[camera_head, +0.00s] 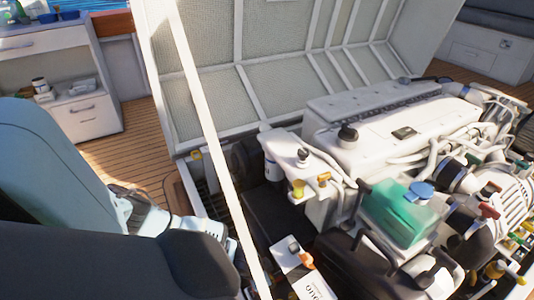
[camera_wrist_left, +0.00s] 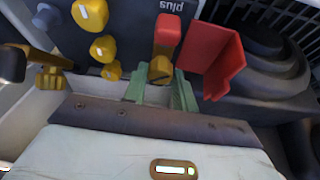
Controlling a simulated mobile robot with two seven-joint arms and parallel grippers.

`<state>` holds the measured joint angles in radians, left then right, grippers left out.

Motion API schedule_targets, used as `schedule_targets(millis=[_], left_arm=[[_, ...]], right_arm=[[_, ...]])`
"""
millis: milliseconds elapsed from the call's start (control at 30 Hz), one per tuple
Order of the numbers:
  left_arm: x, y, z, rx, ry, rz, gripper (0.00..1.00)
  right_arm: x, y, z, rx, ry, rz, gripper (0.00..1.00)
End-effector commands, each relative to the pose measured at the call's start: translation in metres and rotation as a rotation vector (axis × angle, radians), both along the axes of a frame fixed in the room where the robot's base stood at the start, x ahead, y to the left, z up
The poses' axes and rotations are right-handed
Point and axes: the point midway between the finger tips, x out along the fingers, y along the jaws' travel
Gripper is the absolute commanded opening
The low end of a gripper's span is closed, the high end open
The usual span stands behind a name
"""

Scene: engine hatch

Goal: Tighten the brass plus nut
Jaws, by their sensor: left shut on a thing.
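The brass plus nut (camera_wrist_left: 160,71) shows in the left wrist view at the lower end of a red piece (camera_wrist_left: 167,35), under an upside-down "plus" label (camera_wrist_left: 171,5) on a dark panel. My left gripper (camera_wrist_left: 160,80) has its two pale green fingers on either side of the nut and is shut on it. The fingers partly cover the nut's lower part. In the head view my left arm comes in from the left, and its gripper and the nut are hidden behind arm parts and the white pole. My right gripper is in neither view.
An upright red cover (camera_wrist_left: 217,65) stands close right of the fingers. Several other brass pieces (camera_wrist_left: 103,48) sit to the left. In the head view, a white pole (camera_head: 205,120) crosses in front of the engine (camera_head: 400,128), and a teal tank (camera_head: 398,212) stands right.

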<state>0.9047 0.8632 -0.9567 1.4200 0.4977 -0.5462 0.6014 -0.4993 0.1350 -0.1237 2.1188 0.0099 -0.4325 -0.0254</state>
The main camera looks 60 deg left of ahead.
Motion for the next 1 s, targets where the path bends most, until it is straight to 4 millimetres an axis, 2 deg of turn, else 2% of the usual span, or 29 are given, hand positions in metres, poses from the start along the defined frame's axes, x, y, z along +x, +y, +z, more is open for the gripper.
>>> schedule_targets(millis=[500,700,1000], left_arm=[[0.001,0.004,-0.004,0.0,0.003,-0.428,0.05],[0.002,0.005,-0.003,0.001,0.002,-0.525,0.05],[0.002,0.005,-0.001,0.002,0.002,-0.583,0.05]], right_arm=[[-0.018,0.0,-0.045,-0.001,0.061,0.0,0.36],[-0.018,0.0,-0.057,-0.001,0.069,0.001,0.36],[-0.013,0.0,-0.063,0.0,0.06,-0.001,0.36]])
